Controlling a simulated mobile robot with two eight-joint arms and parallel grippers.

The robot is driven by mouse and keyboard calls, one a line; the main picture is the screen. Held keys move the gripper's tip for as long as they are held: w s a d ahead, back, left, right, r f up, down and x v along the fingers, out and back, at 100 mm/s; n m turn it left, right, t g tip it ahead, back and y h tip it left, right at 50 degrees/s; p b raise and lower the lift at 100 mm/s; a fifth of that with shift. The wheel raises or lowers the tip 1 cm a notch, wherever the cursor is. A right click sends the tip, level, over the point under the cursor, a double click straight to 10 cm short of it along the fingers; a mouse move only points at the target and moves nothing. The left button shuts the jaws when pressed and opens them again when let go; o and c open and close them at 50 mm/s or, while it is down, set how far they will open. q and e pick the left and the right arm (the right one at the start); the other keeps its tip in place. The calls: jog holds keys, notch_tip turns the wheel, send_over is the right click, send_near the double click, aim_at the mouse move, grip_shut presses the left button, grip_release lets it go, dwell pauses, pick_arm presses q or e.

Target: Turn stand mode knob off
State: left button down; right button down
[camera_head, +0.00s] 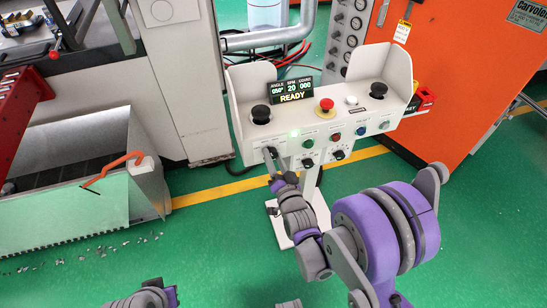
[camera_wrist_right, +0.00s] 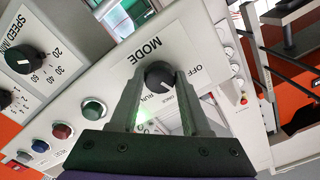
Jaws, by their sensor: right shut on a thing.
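The mode knob (camera_wrist_right: 160,75) is a small dark round knob on the white panel of the control stand (camera_head: 343,101). In the right wrist view it sits under the word MODE, with OFF and RUN printed around it. My right gripper (camera_wrist_right: 158,84) has one finger on each side of the knob and is shut on it. In the head view the right gripper (camera_head: 272,160) reaches the lower left of the stand's front panel, and the knob is hard to make out there.
A display (camera_head: 291,90) reads READY. Other dark knobs (camera_head: 338,154) are to the right. An orange cabinet (camera_head: 470,75) stands at the right. Green floor lies in front.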

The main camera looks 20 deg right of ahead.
jog(key=shift+n, duration=0.3)
jog(key=n+b, duration=0.1)
jog(key=n, duration=0.2)
jog(key=shift+n+b, duration=0.55)
jog(key=shift+n, duration=1.55)
jog(key=shift+c, duration=1.8)
grip_release()
jog(key=s, duration=1.1)
jog(key=shift+d, duration=0.2)
